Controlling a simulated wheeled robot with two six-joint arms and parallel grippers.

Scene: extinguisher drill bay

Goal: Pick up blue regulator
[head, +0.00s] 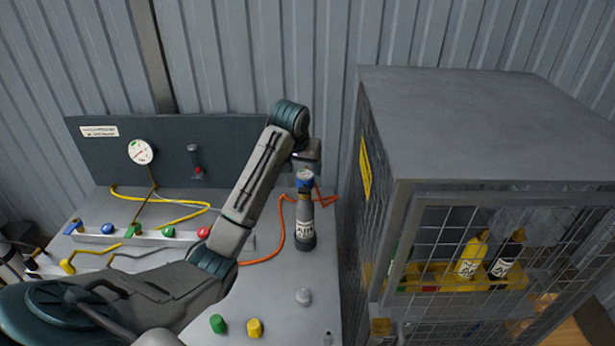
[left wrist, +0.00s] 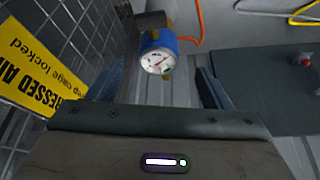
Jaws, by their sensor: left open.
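The blue regulator (head: 305,181) sits on top of an upright grey cylinder (head: 304,225) with a white label, at the right end of the bench. In the left wrist view the blue regulator (left wrist: 158,45) shows its round white gauge face, just beyond the gap between my fingers. My left gripper (head: 308,160) is close to the regulator at its upper side, and the arm hides part of it in the head view. In the left wrist view my left gripper (left wrist: 158,78) is open, with nothing between its fingers. My right gripper is not in view.
A wire cage (head: 480,130) stands close on the right, holding yellow and black bottles. An orange hose (head: 281,235) runs beside the cylinder. Green and yellow caps (head: 254,327) stand on the bench front. A dark panel (head: 100,155) with a gauge stands behind.

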